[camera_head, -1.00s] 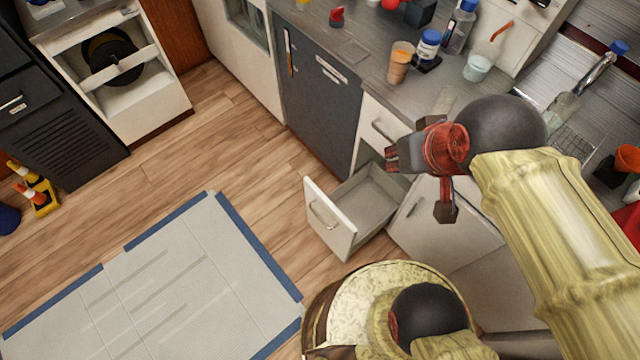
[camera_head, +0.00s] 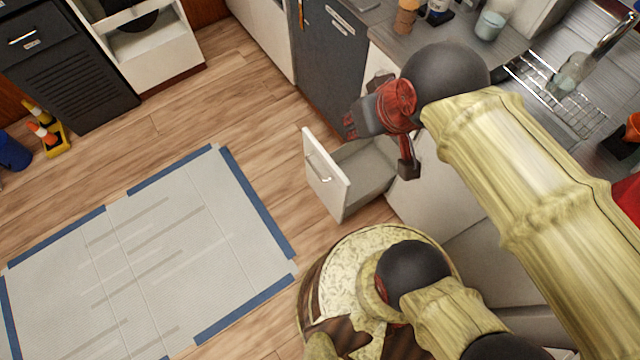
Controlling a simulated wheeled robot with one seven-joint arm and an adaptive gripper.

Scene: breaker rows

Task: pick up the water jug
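My gripper (camera_head: 380,147) hangs at the end of my arm, its two dark fingers spread apart with nothing visible between them. It is in front of the counter, and in the picture it lies above and partly over the open drawer (camera_head: 328,172). No water jug can be told for certain. A clear vessel (camera_head: 568,75) stands at the metal rack on the upper right, and a pale cup-like container (camera_head: 490,25) with bluish contents stands on the counter. Both are apart from my gripper.
The white drawer stands pulled out below the counter. An orange-brown cup (camera_head: 405,18) and a metal dish rack (camera_head: 575,105) are on the counter side. A grey mat with blue edging (camera_head: 160,250) lies on open wooden floor at the left.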

